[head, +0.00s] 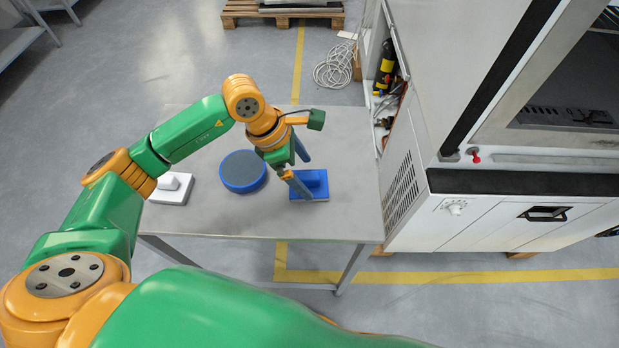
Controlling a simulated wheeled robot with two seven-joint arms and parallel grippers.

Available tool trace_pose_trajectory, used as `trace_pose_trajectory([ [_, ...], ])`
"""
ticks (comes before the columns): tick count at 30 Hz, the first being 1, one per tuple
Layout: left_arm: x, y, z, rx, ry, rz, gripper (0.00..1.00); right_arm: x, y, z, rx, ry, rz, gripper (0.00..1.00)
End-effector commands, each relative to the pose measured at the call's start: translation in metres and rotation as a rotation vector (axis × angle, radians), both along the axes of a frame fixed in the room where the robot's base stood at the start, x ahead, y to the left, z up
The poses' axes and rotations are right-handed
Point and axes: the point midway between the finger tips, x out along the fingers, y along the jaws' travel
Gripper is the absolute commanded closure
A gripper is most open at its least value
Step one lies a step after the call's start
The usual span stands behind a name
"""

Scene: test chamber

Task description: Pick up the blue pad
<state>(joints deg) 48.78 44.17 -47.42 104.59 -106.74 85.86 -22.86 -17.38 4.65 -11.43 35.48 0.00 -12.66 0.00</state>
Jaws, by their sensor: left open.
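A blue pad with a raised handle (318,186) lies on the right part of the grey table (225,218). My left gripper (304,178) points down at the pad's left side, open. One finger is in front of the pad's left edge and the other is behind it. I cannot tell whether the fingers touch the pad. My right gripper is not in view.
A round blue-rimmed disc (243,172) lies just left of the gripper. A white pad with a handle (172,189) lies further left, partly near my arm. A large white machine (430,190) stands close to the table's right edge.

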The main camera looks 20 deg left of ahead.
Motion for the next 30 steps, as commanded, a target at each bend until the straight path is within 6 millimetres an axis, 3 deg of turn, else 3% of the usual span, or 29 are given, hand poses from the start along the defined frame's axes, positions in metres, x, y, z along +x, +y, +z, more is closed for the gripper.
trace_pose_trajectory([
  [1, -0.002, -0.003, -0.004, -0.001, 0.007, -0.002, 0.0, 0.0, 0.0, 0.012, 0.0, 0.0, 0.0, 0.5],
  [5, 0.002, -0.009, -0.024, -0.001, 0.003, 0.0, 0.0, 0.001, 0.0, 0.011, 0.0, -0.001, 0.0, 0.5],
  [11, 0.003, -0.01, -0.027, -0.001, 0.0, -0.001, 0.0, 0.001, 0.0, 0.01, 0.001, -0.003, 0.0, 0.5],
  [14, 0.003, -0.01, -0.027, -0.001, 0.0, -0.001, 0.22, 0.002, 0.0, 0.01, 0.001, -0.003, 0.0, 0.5],
  [19, 0.003, -0.01, -0.027, -0.001, 0.0, -0.001, 0.68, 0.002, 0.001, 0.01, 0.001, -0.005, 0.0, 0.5],
  [30, 0.004, -0.01, -0.017, -0.001, -0.005, -0.002, 0.68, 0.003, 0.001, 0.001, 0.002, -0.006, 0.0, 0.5],
])
